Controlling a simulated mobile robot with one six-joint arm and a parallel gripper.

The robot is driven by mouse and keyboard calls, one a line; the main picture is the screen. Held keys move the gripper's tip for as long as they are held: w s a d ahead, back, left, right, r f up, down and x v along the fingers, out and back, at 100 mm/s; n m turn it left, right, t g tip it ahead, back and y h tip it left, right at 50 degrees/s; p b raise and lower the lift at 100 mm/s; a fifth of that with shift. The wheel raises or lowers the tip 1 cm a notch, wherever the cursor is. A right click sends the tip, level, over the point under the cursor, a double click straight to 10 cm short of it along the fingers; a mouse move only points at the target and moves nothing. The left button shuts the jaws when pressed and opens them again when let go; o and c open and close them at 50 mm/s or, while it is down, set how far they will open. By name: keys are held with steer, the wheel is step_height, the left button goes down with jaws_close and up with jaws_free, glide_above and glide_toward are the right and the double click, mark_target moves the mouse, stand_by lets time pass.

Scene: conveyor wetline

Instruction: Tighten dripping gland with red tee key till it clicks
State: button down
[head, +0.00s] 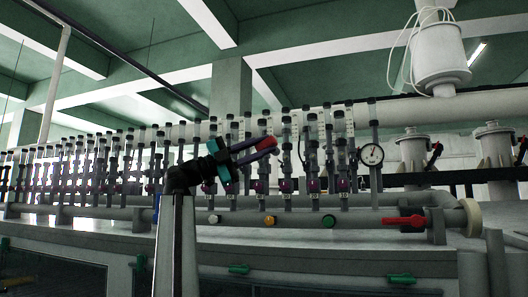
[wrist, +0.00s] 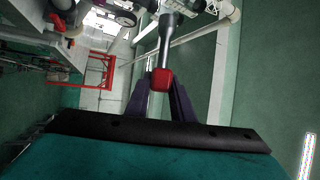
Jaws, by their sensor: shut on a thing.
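The red tee key (wrist: 162,79) is between my gripper's two dark fingers (wrist: 161,100) in the wrist view, with its grey shaft (wrist: 167,42) pointing away from me. In the head view its red part (head: 266,144) shows at the tips of my gripper (head: 258,148), which is shut on it in front of the row of upright grey fittings. The fittings, with dark caps and purple parts (head: 260,186), line the manifold. I cannot tell which gland drips; no drop is clear. The shaft's far end is near pale pipework in the wrist view, and contact cannot be told.
A round gauge (head: 371,154) is right of my gripper. A red-handled valve (head: 403,221) and white, yellow and green buttons sit on the lower grey pipe (head: 370,219). Green handles (head: 402,279) are on the front panel below. A red frame (wrist: 98,72) shows in the wrist view.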

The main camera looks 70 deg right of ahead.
steer(key=a+b, duration=0.1)
steer(key=a, duration=0.4)
steer(key=shift+s+a, duration=0.15)
steer(key=shift+a, duration=0.25)
stand_by(0.5)
